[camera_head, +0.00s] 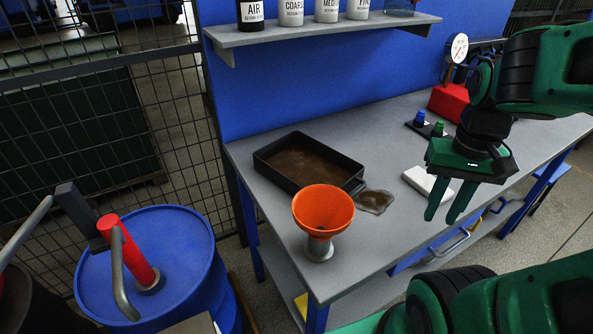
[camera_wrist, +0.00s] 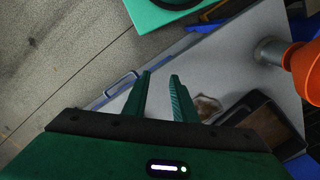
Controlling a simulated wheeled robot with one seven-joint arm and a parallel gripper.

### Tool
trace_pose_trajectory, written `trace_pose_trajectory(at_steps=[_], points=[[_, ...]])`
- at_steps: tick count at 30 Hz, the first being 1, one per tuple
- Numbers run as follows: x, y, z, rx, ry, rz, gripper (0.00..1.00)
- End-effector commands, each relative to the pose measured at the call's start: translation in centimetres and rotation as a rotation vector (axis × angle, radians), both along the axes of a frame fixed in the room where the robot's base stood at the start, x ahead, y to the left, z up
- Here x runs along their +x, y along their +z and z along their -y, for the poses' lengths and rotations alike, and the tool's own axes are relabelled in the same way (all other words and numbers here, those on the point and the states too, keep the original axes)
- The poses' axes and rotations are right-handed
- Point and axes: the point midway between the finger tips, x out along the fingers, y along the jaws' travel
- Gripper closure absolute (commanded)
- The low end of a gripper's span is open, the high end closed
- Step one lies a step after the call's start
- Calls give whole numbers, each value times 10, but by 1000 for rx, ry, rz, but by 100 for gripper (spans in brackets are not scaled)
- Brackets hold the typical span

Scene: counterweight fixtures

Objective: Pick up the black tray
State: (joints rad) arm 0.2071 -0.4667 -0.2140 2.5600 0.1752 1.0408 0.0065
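The black tray (camera_head: 281,187) is a shallow rectangular pan lying flat at the left end of the grey workbench. It has brown, murky liquid or residue inside. In the wrist view the tray (camera_wrist: 238,115) shows at the lower right, partly cut off by my gripper's body. My gripper (camera_head: 442,217) is to the right of the tray, above the bench's front edge, pointing down. Its two green fingers are apart with nothing between them, as the wrist view (camera_wrist: 160,82) also shows.
An orange funnel (camera_head: 322,209) on a grey stand is close in front of the tray. A white block (camera_head: 427,185) and a red gauge unit (camera_head: 450,102) are farther right. A shelf (camera_head: 330,30) overhangs behind.

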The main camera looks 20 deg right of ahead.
Motion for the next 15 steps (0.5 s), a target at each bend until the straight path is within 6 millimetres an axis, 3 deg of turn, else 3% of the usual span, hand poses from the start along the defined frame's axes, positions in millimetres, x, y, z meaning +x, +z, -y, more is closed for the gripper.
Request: trace_pose_trajectory(at_steps=[8, 11, 15], points=[[-7, 6, 0, 0, 18, 20, 75], [15, 11, 0, -2, 91, 45, 75], [81, 21, -11, -6, 304, 121, 75]])
